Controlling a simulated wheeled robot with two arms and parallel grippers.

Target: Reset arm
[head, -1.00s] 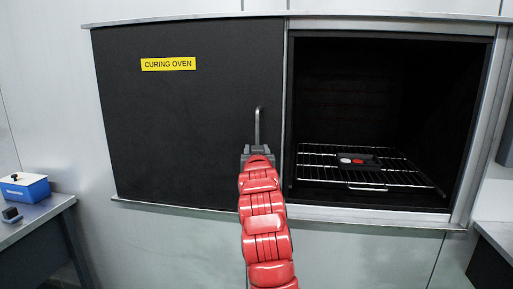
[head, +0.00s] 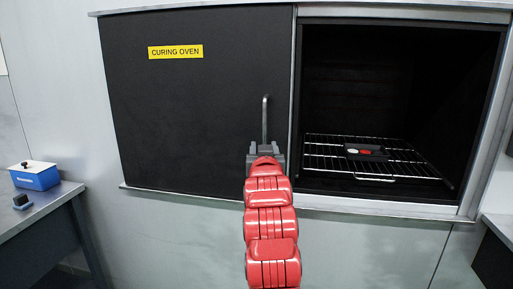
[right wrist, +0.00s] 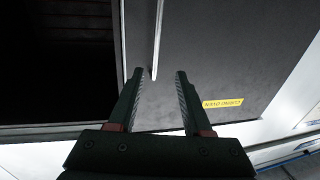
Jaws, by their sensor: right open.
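My right gripper (head: 265,158) is at the end of my red arm, in front of the oven's black sliding door (head: 195,110). In the right wrist view its two fingers (right wrist: 160,82) are apart, with nothing clasped between them. The door's upright handle (head: 265,120) rises just above the gripper in the head view. In the right wrist view the handle (right wrist: 158,40) reaches down to near the gap between the fingertips; I cannot tell whether they touch. My left gripper is not in view.
The curing oven's right half is open. Inside, a wire rack (head: 400,165) holds a small dark tray (head: 365,152) with a white and a red piece. A blue and white box (head: 35,175) and a small dark item (head: 22,201) are on the left bench (head: 50,210).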

